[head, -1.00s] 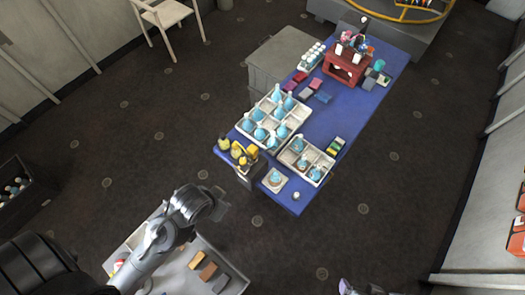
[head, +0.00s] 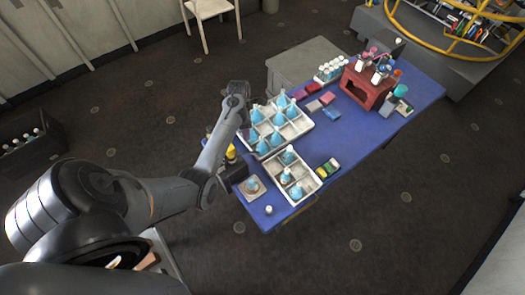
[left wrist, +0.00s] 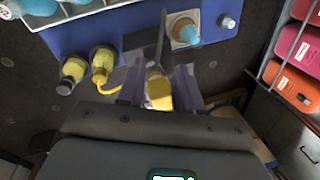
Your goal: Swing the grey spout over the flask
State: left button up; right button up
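A blue flask on a square pale pad (head: 252,187) stands near the table's front corner. In the left wrist view the flask (left wrist: 188,33) is beyond my fingers, slightly right. The grey spout seems to be the thin dark bar (left wrist: 161,40) left of the flask, not over it; its lower end is unclear. My left gripper (left wrist: 159,88) has its fingers apart, with the bar's lower part and a yellow container (left wrist: 158,94) showing between them. Contact cannot be told. In the head view my arm mostly hides this spot. My right gripper is out of view.
Two yellow bottles (left wrist: 103,62) stand left of my fingers. A large white tray (head: 303,128) and a smaller one (head: 311,184) hold blue flasks on the blue table (head: 370,135). A small white jar (head: 268,209) is near the corner.

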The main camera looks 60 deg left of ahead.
pick_arm(q)
jog(key=x, duration=1)
jog(key=shift+d+f, duration=0.2)
jog(key=shift+f, duration=0.2)
jog(key=shift+c, duration=0.3)
grip_shut()
dwell(0.8)
